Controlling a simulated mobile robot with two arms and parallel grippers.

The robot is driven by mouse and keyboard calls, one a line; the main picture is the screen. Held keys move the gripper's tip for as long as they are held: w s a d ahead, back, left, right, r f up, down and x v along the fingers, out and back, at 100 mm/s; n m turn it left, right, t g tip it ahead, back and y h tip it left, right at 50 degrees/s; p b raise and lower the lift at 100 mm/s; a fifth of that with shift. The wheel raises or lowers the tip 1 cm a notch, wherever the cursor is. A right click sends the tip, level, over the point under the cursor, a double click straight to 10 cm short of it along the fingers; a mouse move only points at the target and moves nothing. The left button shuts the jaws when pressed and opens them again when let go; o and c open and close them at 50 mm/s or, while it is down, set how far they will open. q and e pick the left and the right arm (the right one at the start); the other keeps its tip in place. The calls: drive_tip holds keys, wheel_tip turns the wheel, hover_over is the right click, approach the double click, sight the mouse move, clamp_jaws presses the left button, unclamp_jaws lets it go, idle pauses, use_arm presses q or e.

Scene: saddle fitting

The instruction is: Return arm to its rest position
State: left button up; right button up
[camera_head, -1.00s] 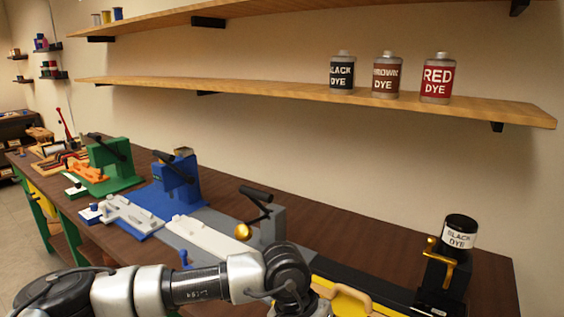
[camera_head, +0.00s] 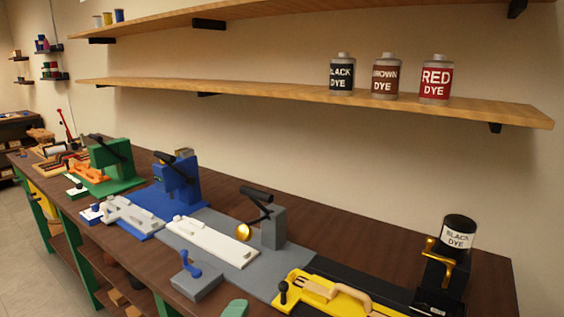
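Neither of my arms nor grippers shows in the head view now. The brown workbench (camera_head: 340,242) runs from the far left to the near right, with its stations in plain sight. A grey press (camera_head: 268,218) with a black handle and a gold knob stands behind a white plate (camera_head: 212,240). A yellow fixture (camera_head: 335,296) with a tan handle lies at the front right. A grey block with a blue lever (camera_head: 192,272) sits at the front edge.
A blue press (camera_head: 178,180) and a green press (camera_head: 110,160) stand further left. A black dye jar (camera_head: 457,236) sits in a black and gold stand at the right. Dye bottles (camera_head: 384,78) stand on the lower wall shelf (camera_head: 260,91). Open floor (camera_head: 35,265) is at the left.

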use_arm(q)
drive_tip(key=s+a+f+n+g+y, duration=0.4)
drive_tip(key=s+a+f+n+g, duration=0.45)
drive_tip(key=f, duration=0.45)
drive_tip(key=s+a+f+n+g, duration=0.3)
drive_tip(key=s, duration=0.3)
drive_tip(key=s+a+f+n+g, duration=0.3)
drive_tip(key=s+f+n, duration=0.1)
drive_tip(key=s, duration=0.3)
wheel_tip(320, 180, down, 27)
drive_tip(key=s+g, duration=0.1)
drive_tip(key=s, duration=0.1)
drive_tip(key=s+a+f+g, duration=0.1)
drive_tip(key=s+a+f, duration=0.1)
drive_tip(key=s+f, duration=1.2)
drive_tip(key=shift+s+a+f+y, duration=0.2)
drive_tip(key=shift+s+f+y, duration=0.2)
drive_tip(key=shift+s, duration=0.35)
